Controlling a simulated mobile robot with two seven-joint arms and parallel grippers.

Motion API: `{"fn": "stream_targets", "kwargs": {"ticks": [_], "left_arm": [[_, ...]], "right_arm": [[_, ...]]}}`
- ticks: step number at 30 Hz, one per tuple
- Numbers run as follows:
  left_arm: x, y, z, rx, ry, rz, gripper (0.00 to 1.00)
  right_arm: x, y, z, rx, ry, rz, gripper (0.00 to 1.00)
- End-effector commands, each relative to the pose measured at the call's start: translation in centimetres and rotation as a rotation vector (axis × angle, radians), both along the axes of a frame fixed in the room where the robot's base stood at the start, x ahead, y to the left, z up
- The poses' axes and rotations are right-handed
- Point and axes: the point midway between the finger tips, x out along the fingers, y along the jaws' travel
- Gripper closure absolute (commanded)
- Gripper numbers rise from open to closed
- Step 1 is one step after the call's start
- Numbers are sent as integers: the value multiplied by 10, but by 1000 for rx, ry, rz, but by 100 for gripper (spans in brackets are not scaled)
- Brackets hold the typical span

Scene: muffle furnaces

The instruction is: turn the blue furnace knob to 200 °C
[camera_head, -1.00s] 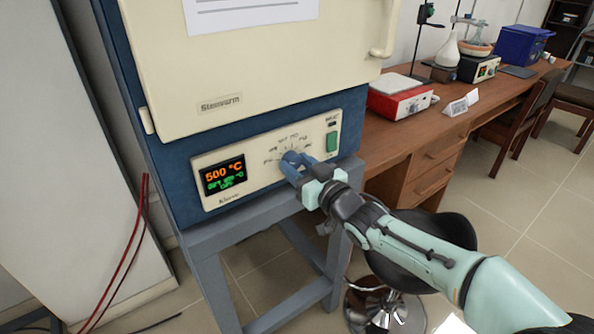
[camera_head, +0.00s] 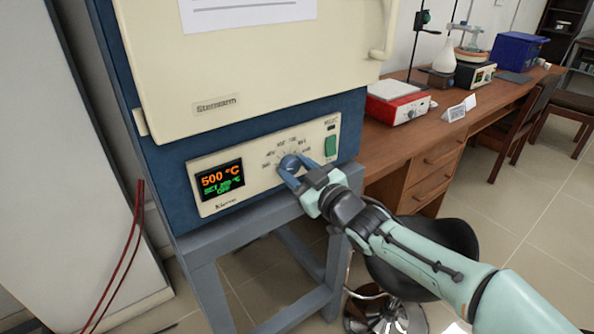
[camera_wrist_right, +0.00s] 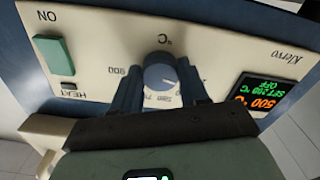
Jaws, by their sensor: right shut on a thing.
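The furnace (camera_head: 245,111) is dark blue with a cream door and stands on a grey-blue stand. Its blue-grey round knob (camera_head: 290,162) sits on the cream control panel (camera_head: 240,200), ringed by printed marks. My right gripper (camera_head: 289,172) is shut on the knob; in the right wrist view the two fingers flank the knob (camera_wrist_right: 160,72). The display (camera_head: 222,180) shows 500 °C in orange; smaller green text below reads SET, with a value that looks like 200 °C in the wrist view, and OFF. The fingers hide part of the dial. My left gripper is not in view.
A green switch (camera_head: 331,144) is right of the knob. A wooden desk (camera_head: 420,140) with a red and white device (camera_head: 397,104) stands to the right. A dark stool (camera_head: 425,250) is below my right arm. Red cables (camera_head: 128,250) hang at left.

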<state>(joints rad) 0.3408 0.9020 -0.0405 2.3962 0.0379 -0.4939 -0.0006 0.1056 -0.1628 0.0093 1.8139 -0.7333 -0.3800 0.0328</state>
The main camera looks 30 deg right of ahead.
Motion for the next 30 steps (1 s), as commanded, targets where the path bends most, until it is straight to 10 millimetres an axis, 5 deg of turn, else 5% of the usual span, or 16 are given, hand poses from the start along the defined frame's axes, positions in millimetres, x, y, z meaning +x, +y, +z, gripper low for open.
{"fn": "stream_targets", "kwargs": {"ticks": [3, 4, 6, 17, 30], "left_arm": [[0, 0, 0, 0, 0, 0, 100], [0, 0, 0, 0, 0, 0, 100], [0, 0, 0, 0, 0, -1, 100], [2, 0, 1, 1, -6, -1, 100], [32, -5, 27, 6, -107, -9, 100]], "right_arm": [[0, 0, 0, -4, 1, 0, 87], [0, 0, 0, -4, 1, 0, 46], [0, 0, 0, -3, 1, 0, 31], [-5, -1, 1, -1, -1, -1, 31], [-93, -7, 3, -2, -3, -1, 31]]}}
